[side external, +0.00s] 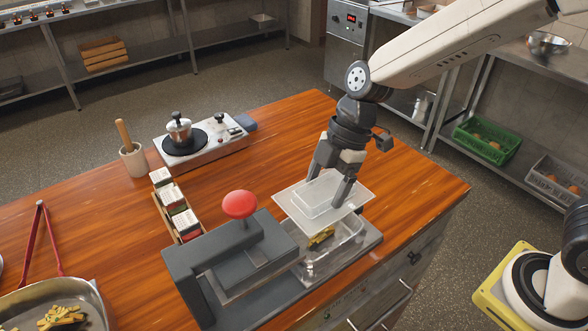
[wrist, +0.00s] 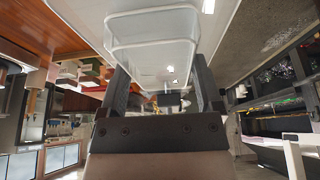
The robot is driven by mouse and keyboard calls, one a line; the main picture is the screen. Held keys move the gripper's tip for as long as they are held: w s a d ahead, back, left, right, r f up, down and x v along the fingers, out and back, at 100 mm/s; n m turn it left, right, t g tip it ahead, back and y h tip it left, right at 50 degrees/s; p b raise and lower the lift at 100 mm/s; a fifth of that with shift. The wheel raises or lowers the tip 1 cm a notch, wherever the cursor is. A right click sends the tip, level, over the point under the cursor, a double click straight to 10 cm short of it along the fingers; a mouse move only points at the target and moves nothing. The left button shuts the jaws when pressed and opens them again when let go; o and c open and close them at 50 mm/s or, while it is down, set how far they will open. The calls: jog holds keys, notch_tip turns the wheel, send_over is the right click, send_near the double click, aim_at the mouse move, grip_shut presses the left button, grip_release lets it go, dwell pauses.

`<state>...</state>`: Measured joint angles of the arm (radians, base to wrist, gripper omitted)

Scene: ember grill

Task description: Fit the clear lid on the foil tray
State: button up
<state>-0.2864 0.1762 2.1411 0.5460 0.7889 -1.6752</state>
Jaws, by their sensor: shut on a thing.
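My gripper (side external: 328,190) is shut on the clear lid (side external: 291,199), with its fingers on the raised middle part. The lid is a translucent rectangle with a flat rim. It is held above the foil tray (side external: 348,246), looks roughly level, and sits a little left and back of it in the side view. The tray is shiny, rests on the right end of the grey base, and has yellow food in it (side external: 321,236). The lid hides part of the tray. In the wrist view the lid (wrist: 150,45) lies between my fingers (wrist: 164,95); the tray cannot be made out there.
A grey press (side external: 197,262) with a red knob (side external: 240,204) stands close left of the tray. A wooden box of cartons (side external: 178,210), a hot plate (side external: 200,141) and a pan (side external: 85,295) are farther left. The wooden tabletop (side external: 410,190) is clear to the right.

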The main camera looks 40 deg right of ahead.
aim_at(339, 179)
jog(key=shift+f, duration=0.25)
jog(key=shift+f, duration=0.2)
jog(key=shift+f, duration=3.25)
jog(key=o, duration=1)
jog(key=shift+c, duration=0.2)
jog(key=shift+v, duration=3.9)
